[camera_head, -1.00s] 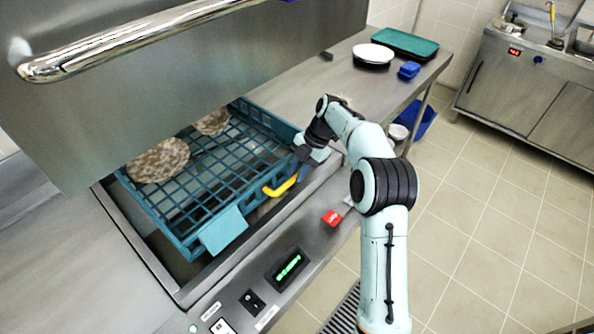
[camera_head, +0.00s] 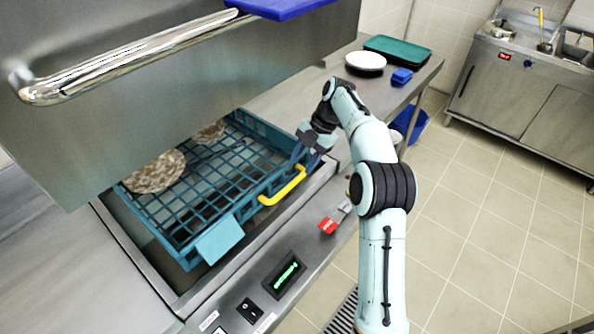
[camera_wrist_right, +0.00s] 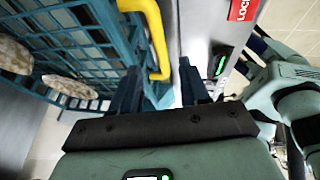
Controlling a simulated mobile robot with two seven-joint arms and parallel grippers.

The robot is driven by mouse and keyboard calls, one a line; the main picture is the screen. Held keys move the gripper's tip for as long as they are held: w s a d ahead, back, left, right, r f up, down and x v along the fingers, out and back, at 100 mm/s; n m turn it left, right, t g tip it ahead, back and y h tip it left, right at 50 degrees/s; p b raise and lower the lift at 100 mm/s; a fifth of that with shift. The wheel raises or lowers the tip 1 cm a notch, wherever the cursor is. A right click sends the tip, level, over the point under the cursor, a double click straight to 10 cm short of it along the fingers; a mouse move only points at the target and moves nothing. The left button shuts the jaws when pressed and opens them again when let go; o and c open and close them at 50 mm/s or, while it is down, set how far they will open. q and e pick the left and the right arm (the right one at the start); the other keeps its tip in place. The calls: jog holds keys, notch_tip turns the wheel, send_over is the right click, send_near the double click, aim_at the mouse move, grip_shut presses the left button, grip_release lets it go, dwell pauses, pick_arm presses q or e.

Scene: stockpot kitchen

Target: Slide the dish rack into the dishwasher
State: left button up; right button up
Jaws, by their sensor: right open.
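The teal dish rack (camera_head: 222,232) sits inside the open dishwasher bay (camera_head: 180,297), below the raised steel hood (camera_head: 200,90). It has a grid and a yellow handle (camera_head: 283,188) on its right side. Two speckled brown plates (camera_head: 155,172) lie toward its far left, partly hidden by the hood. My right gripper (camera_head: 305,158) is open at the rack's far right corner, close to the handle's far end. In the right wrist view, its two dark fingers (camera_wrist_right: 162,88) are apart, with the yellow handle (camera_wrist_right: 155,35) just beyond them. Whether they touch the rack is unclear. My left gripper is not shown.
A steel bar handle (camera_head: 130,50) crosses the hood front. Floor at right is clear.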

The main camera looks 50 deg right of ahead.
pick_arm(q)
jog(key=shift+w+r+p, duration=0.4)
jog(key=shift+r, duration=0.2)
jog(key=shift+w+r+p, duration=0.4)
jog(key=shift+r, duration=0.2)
pick_arm(e)
jog(key=v, duration=0.6)
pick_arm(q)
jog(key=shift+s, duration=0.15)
